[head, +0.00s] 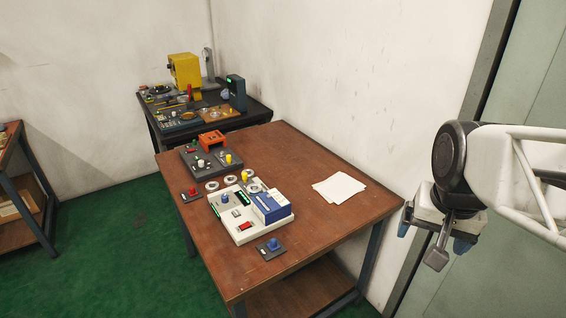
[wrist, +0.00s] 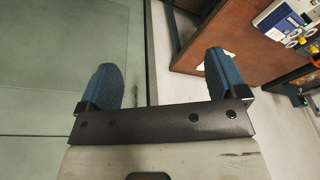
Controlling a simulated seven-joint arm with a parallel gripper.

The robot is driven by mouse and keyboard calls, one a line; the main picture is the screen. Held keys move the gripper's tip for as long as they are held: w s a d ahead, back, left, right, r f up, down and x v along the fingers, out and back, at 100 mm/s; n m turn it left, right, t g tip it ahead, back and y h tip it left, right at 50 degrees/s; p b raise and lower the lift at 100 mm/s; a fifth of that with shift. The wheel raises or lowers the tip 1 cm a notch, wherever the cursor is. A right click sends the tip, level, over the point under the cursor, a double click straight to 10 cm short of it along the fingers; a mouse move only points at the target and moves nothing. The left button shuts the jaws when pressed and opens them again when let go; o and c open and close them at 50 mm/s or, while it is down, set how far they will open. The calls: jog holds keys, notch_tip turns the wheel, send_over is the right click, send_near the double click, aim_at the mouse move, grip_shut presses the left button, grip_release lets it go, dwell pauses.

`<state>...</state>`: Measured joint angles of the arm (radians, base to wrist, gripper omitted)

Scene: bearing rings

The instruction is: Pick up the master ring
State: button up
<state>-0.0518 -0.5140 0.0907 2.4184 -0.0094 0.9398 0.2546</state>
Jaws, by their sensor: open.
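Small metallic rings lie on the brown table, close to the white-and-blue device. One ring (head: 211,186) lies at the left and another ring (head: 230,180) lies just right of it. A further ring-like part (head: 255,188) shows at the device's back edge. I cannot tell which is the master ring at this size. My gripper (head: 433,238) is at the right, off the table's right side and far from the rings. Its two blue fingers (wrist: 160,62) are wide apart with nothing between them in the wrist view.
The white-and-blue device (head: 245,229) stands on the brown table (head: 318,226). A dark control panel with an orange block (head: 212,140) is behind it. White paper sheets (head: 339,187) lie at the right. A dark bench (head: 166,132) with a yellow machine (head: 184,71) stands farther back.

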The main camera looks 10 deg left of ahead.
jog(key=w+a+f+m, duration=0.1)
jog(key=w+a+m, duration=0.2)
jog(key=w+a, duration=0.45)
jog(key=w+a+f+m+g, duration=0.1)
jog(key=w+a+m, duration=0.3)
jog(key=w, duration=0.7)
jog(key=w+a+f+m, duration=0.1)
jog(key=w+a, duration=0.6)
jog(key=w, duration=0.3)
jog(key=w+a+f+m, duration=0.3)
jog(key=w+a+f, duration=0.2)
jog(key=a, duration=0.4)
jog(key=w+a+f+m+g, duration=0.1)
jog(key=w+a+f+m, duration=0.1)
jog(key=w+a+f, duration=0.3)
jog(key=w+a+f+m, duration=0.3)
jog(key=w+a+f, duration=0.2)
jog(key=a+f, duration=0.4)
jog(key=shift+w+a+f+m, duration=0.15)
jog(key=shift+a, duration=0.95)
jog(key=shift+w+a+f+m, duration=0.1)
jog(key=shift+w+a+m, duration=0.05)
jog(key=shift+a, duration=0.9)
jog(key=shift+w+a+f, duration=0.1)
jog(key=shift+a+f, duration=0.25)
jog(key=shift+a, duration=0.05)
jog(key=shift+f, duration=1.3)
